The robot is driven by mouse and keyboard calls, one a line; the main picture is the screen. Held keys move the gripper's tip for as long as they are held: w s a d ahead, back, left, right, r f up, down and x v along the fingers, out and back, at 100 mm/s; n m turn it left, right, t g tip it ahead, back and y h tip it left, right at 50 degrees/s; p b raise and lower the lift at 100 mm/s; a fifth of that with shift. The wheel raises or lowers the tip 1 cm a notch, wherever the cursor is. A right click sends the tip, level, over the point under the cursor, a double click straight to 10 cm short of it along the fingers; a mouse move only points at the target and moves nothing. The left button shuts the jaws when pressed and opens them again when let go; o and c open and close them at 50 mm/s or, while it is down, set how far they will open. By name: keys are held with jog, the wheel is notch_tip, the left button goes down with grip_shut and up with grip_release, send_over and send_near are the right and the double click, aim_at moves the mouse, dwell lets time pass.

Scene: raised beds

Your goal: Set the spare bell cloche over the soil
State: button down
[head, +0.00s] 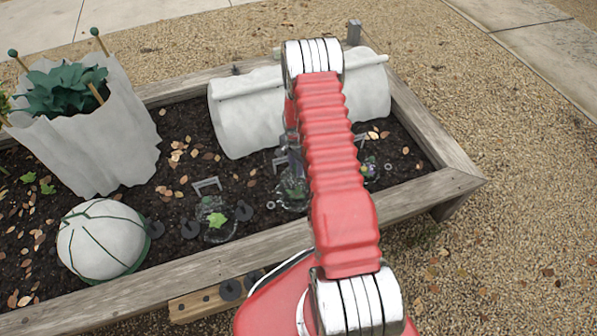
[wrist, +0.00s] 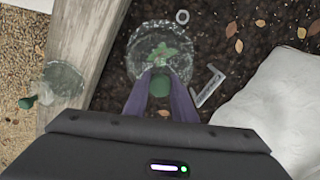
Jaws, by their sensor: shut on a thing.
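My gripper (wrist: 160,80) shows in the wrist view with its two purple fingers shut on the green top of a clear bell cloche (wrist: 138,58). A green leafy seedling (wrist: 162,50) shows through the cloche's clear wall. In the head view this cloche (head: 293,192) is at the soil in the middle of the bed, partly hidden behind my arm, and I cannot tell whether its rim touches the soil. Other clear cloches stand over seedlings to the left (head: 217,218) and right (head: 369,171). The dark soil (head: 255,185) is strewn with dry leaves.
A white dome with green straps (head: 100,240), a pale planter bag (head: 95,140) and a white fleece tunnel (head: 235,115) stand in the bed. The wooden rim (head: 190,278) runs along the front. A clear item (wrist: 63,82) with a green end overlaps the rim in the wrist view.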

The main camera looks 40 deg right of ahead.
jog(key=shift+f, duration=1.85)
jog(key=c, duration=1.5)
grip_release()
jog(key=shift+f, duration=0.1)
jog(key=shift+r, duration=6.1)
